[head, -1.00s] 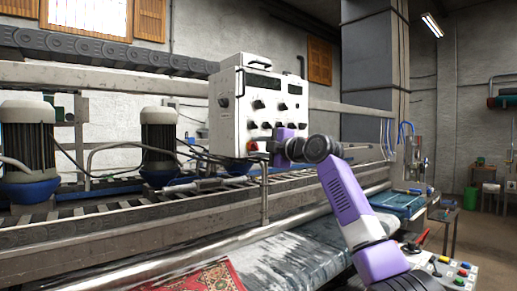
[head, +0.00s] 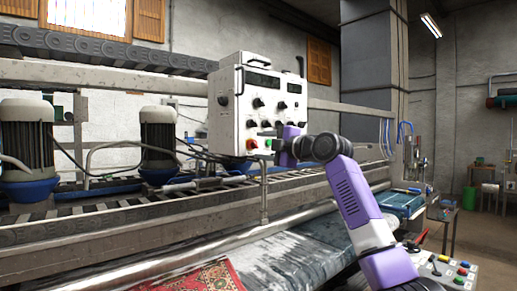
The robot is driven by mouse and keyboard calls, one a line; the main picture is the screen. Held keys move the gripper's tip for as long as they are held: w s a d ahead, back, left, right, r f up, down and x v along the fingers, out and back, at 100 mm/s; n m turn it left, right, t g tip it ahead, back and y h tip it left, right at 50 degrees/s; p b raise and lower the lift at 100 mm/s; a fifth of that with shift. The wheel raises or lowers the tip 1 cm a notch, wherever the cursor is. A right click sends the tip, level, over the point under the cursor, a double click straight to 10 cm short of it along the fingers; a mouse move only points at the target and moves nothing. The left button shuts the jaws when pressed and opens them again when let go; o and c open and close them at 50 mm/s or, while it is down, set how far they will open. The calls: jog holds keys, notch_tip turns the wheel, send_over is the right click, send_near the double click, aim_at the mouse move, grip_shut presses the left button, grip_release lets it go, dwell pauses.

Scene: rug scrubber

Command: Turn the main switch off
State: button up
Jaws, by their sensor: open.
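The white control box (head: 240,100) stands on a post above the machine, left of the picture's middle. Its front carries several black knobs and two dark displays. A red control (head: 252,144) and a green one (head: 267,143) sit low on the front. A dark knob (head: 223,100) is on the box's left side. No label is readable, so I cannot tell which is the main switch. My gripper (head: 281,152) is open at the lower right of the front panel, just right of the green control. Its fingertips are small and partly hidden by my purple wrist; contact is unclear.
The machine's long metal rail (head: 140,215) runs below the box. Motors (head: 158,140) stand to the left. A red patterned rug (head: 205,278) lies at the bottom. A button console (head: 448,268) is at the lower right. Open floor lies at the far right.

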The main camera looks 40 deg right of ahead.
jog(key=s+b, duration=0.1)
jog(key=s, duration=0.4)
jog(key=shift+s+d, duration=0.1)
dwell(0.5)
